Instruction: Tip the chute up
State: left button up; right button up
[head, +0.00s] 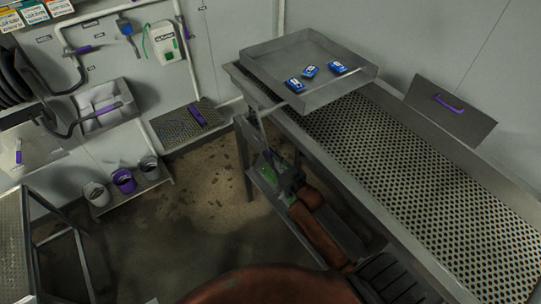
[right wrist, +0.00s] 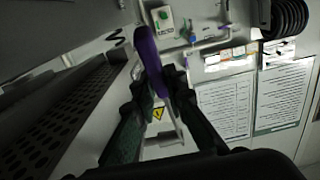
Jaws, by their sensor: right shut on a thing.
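A grey, shallow metal tray, which looks like the chute (head: 345,88), sits over the far end of the perforated bench in the head view. Three blue tins (head: 311,71) lie on its floor. My right gripper (head: 270,156) is low beside the bench's left side, below the tray's near corner. In the right wrist view, its dark fingers (right wrist: 156,86) are closed around a purple handle (right wrist: 149,52). How the handle joins the tray is hidden in the head view. My left gripper is not in view.
The perforated bench (head: 430,155) runs down to the right. A grey panel with a purple handle (head: 450,103) stands behind it. Buckets (head: 124,180) stand on a low shelf at left. The floor (head: 195,215) between is clear.

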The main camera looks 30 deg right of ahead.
grip_shut()
jog(key=w+t+b, duration=0.1)
jog(key=b, duration=0.2)
jog(key=w+t+b, duration=0.1)
jog(key=w+b, duration=0.1)
jog(key=b, duration=0.1)
jog(key=w+f+t+b, duration=0.1)
jog(key=b, duration=0.2)
jog(key=shift+w+a+y+b, duration=0.2)
jog(key=shift+w+y+b, duration=0.1)
jog(key=shift+w+b, duration=0.05)
jog(key=o, duration=0.7)
grip_release()
jog(key=shift+w+f, duration=0.1)
jog(key=shift+f, duration=0.05)
jog(key=shift+c, duration=0.2)
jog(key=shift+o, duration=0.4)
